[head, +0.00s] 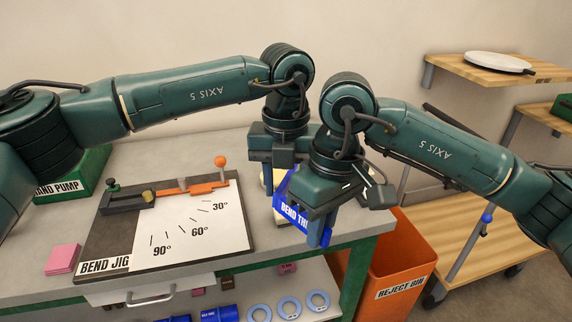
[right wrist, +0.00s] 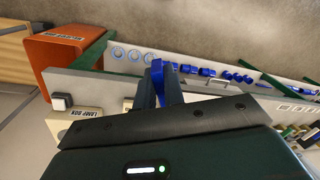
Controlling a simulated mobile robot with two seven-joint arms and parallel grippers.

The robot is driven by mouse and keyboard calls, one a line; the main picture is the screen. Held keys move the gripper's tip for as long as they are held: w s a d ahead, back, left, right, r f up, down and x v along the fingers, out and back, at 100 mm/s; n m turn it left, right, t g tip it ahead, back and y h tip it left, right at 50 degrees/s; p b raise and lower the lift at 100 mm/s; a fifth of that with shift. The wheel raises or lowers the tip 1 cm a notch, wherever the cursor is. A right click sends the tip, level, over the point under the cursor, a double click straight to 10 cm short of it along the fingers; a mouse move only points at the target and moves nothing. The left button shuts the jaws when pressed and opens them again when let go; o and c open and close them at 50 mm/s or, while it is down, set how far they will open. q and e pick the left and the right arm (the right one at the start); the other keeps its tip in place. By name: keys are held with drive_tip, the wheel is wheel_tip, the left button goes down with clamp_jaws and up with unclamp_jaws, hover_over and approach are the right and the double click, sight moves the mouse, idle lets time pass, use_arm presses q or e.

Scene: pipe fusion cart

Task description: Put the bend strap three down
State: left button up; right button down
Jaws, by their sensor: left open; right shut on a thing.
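The blue bend strap (head: 290,207), lettered "BEND TH...", is at the right end of the bench, partly hidden by my arms. My right gripper (head: 318,236) is shut on it. In the right wrist view, a blue end of the strap (right wrist: 158,78) shows between the fingers. My left gripper (head: 281,174) is open, just behind and left of the right one; its fingers are partly hidden. I cannot tell whether it touches the strap, or whether the strap rests on anything.
The bend jig (head: 110,232) with its orange lever lies left on the bench (head: 285,255). A pink block (head: 62,259) is beside it. An orange reject bin (head: 395,265) stands right of the bench. A cream lamp box (right wrist: 75,127) is near the grippers. Blue rings (head: 289,306) sit on the lower shelf.

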use_arm(q)
drive_tip(key=shift+f, duration=0.15)
drive_tip(key=shift+c, duration=0.2)
drive_tip(key=shift+d, duration=0.1)
drive_tip(key=c, duration=0.7)
drive_tip(key=shift+s, duration=0.1)
clamp_jaws()
drive_tip(key=shift+d, duration=0.1)
use_arm(e)
drive_tip(key=shift+a, duration=0.1)
drive_tip(key=c, duration=1.5)
unclamp_jaws()
drive_tip(key=shift+o, duration=0.6)
drive_tip(key=shift+r, duration=0.1)
